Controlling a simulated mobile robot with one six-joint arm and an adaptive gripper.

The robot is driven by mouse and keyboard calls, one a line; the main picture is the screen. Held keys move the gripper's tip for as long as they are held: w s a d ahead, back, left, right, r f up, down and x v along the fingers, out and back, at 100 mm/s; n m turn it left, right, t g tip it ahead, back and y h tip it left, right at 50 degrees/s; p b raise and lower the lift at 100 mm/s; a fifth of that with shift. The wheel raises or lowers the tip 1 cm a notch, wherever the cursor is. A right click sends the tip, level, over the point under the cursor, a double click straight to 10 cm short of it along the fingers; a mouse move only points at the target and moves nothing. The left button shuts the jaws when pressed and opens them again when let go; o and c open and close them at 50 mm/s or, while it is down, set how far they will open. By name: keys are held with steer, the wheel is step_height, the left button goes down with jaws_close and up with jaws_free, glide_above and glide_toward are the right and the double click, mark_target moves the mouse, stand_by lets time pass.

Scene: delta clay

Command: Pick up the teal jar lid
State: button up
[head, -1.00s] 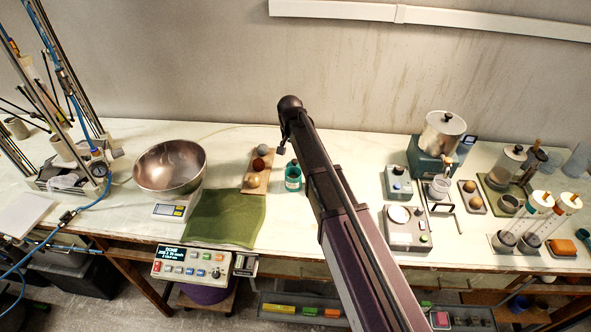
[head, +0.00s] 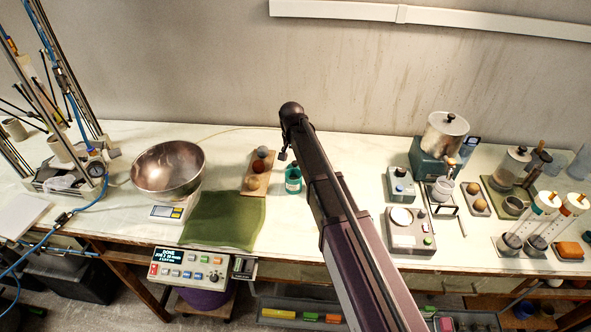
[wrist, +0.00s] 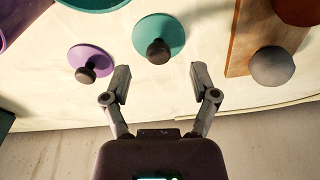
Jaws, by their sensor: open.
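The teal jar lid (wrist: 150,28) is a flat round disc with a dark round knob, lying on the pale bench top in the wrist view. My gripper (wrist: 161,75) is open and empty, its two grey fingers spread to either side below the knob in the picture. The knob lies between the finger lines, just beyond the tips; no contact shows. In the head view my gripper (head: 283,155) is a small dark shape behind the teal jar (head: 293,181), and I cannot make out the lid there, probably behind my arm.
A purple lid (wrist: 87,57) with a dark knob lies left of the teal one. A wooden board (wrist: 249,35) with clay balls lies to the right. In the head view a steel bowl (head: 160,182), a green cloth (head: 224,219) and a grey device (head: 410,236) stand around.

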mark_target(295, 162)
steer(key=shift+w+d+f+b, duration=0.1)
steer(key=shift+w+f+b, duration=0.1)
steer(key=shift+f+b, duration=0.7)
steer(key=shift+w+d+f+b, duration=0.1)
steer(key=shift+w+f+b, duration=0.05)
steer(key=shift+f+b, duration=0.7)
steer(key=shift+f, duration=0.15)
steer(key=c, duration=0.9)
